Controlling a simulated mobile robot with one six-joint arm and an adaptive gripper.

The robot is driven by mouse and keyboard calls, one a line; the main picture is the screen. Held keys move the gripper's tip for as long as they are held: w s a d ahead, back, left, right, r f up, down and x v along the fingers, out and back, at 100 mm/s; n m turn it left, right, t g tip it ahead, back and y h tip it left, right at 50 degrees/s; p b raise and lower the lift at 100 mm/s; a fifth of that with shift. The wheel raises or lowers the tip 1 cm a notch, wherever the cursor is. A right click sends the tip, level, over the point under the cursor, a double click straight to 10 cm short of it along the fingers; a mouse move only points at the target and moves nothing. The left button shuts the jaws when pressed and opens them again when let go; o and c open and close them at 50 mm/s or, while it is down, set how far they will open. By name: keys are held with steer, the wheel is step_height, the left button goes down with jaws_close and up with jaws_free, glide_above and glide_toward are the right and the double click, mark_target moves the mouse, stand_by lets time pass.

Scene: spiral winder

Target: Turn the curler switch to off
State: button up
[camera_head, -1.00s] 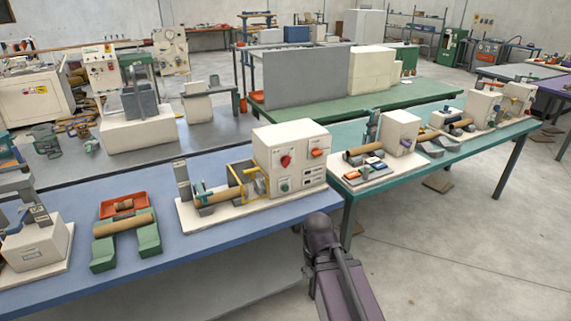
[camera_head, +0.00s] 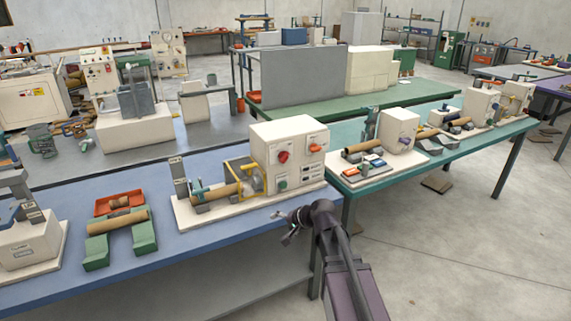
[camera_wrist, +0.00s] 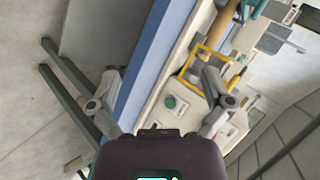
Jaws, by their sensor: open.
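A white winder box (camera_head: 264,146) stands on the blue bench, with controls on its front panel. The panel bears a red knob (camera_head: 283,157), an orange switch (camera_head: 315,148) and a green button (camera_head: 282,184). The labels are too small to read, so I cannot tell which is the curler switch. In the wrist view the green button (camera_wrist: 170,102) shows between the fingers; the red knob and orange switch are not clearly seen there. My gripper (camera_head: 284,219) is in front of the bench edge, below the panel and apart from it. Its fingers (camera_wrist: 161,92) are spread and empty.
A yellow guard frame (camera_head: 237,170) and a cardboard tube (camera_head: 224,193) sit left of the box on the same base. A green stand (camera_head: 143,234) is further left. The teal bench (camera_head: 352,185) with another machine is to the right. Open floor lies in front.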

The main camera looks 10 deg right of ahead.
steer(key=w+d+r+m+t+y+b, duration=0.1)
steer(key=w+d+r+m+t, duration=0.15)
steer(key=w+m, duration=0.2)
steer(key=w+d+r+m+t+b, duration=0.1)
steer(key=w+r+m+t+b, duration=0.1)
steer(key=w+m+t, duration=0.3)
steer(key=m+t+h+b, duration=0.1)
steer(key=m+t+h, duration=0.15)
steer(key=m, duration=0.35)
glide_toward(286, 159)
steer(key=v, duration=0.3)
steer(key=shift+d+f+t, duration=0.1)
steer(key=shift+f+t, duration=0.2)
steer(key=shift+f, duration=0.05)
steer(key=shift+w, duration=0.15)
steer(key=x, duration=1.3)
steer(key=shift+w+a, duration=0.2)
